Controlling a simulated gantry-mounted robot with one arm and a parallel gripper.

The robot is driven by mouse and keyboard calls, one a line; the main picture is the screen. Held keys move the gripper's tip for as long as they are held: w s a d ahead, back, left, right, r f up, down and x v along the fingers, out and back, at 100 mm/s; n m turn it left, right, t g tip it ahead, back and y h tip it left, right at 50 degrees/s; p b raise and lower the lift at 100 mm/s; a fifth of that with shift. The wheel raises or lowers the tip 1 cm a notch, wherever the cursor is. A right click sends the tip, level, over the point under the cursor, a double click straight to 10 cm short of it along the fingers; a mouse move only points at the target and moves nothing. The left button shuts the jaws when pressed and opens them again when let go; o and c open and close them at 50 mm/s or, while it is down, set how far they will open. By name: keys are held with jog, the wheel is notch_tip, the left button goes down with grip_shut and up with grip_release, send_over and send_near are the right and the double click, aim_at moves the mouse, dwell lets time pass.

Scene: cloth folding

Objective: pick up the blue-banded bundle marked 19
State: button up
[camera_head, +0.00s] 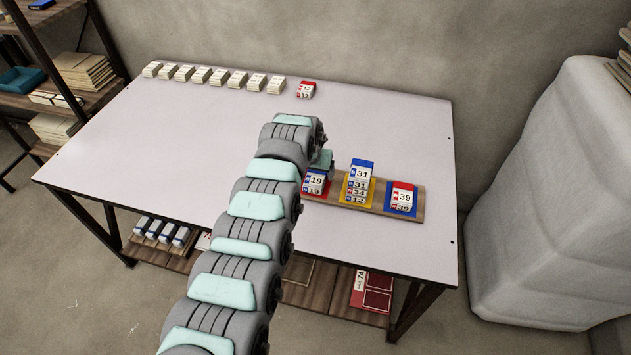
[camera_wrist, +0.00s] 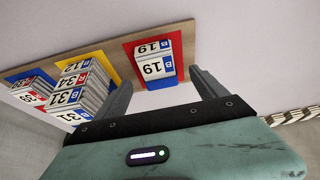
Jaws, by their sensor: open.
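The blue-banded bundle marked 19 (camera_head: 317,183) sits on a red square at the left end of a wooden board, partly hidden by my arm in the head view. In the wrist view the bundle (camera_wrist: 154,66) shows two white 19 labels and a blue band, with the red square (camera_wrist: 131,49) around it. My gripper (camera_wrist: 161,77) is open, its fingers on either side of the bundle in the picture. The bundle appears just beyond the fingertips; I see no contact. In the head view my gripper is mostly hidden behind my arm.
On the wooden board (camera_head: 417,211), right of the 19, stand a stack topped by blue-banded 31 (camera_head: 360,172) on yellow and a red-banded 39 (camera_head: 402,196) on blue. Several pale bundles (camera_head: 201,75) and a red-banded 12 (camera_head: 306,90) line the table's back. The table's left is clear.

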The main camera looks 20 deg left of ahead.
aim_at(315, 177)
jog(key=x, duration=0.1)
jog(key=b+x, duration=0.1)
jog(key=shift+w+d+f, duration=0.1)
jog(key=shift+d+f, duration=0.1)
jog(key=shift+f, duration=0.1)
jog(key=shift+w+a+f, duration=0.15)
jog(key=shift+w+f, duration=0.05)
jog(key=shift+f, duration=0.25)
jog(key=shift+f, duration=0.25)
jog(key=c, duration=1.5)
